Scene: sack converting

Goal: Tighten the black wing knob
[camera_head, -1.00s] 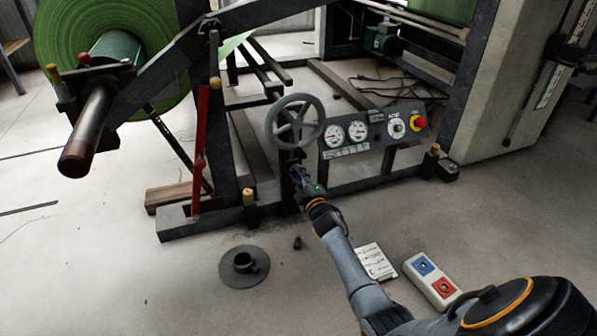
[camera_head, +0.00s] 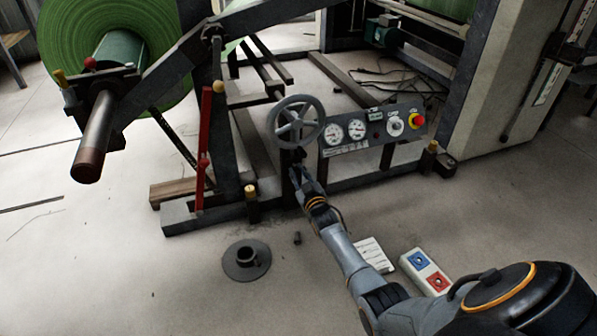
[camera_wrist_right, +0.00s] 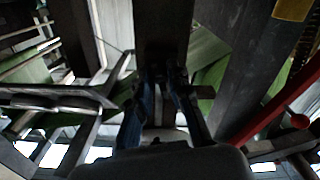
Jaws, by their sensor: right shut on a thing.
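My right gripper (camera_head: 298,172) reaches up to the dark post below the grey handwheel (camera_head: 296,122). In the right wrist view, its two fingers (camera_wrist_right: 161,82) close together at the face of a dark upright post (camera_wrist_right: 163,30). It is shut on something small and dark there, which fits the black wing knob. The knob itself is hidden by the fingers and lost in the shadow, so I cannot make out its wings or its angle. My left gripper is in neither view.
The gauge panel (camera_head: 372,130) with a red button stands just right of the handwheel. A red lever (camera_head: 204,150) is to the left. A dark flanged disc (camera_head: 246,261), a paper (camera_head: 374,255) and a two-button control box (camera_head: 425,271) lie on the floor.

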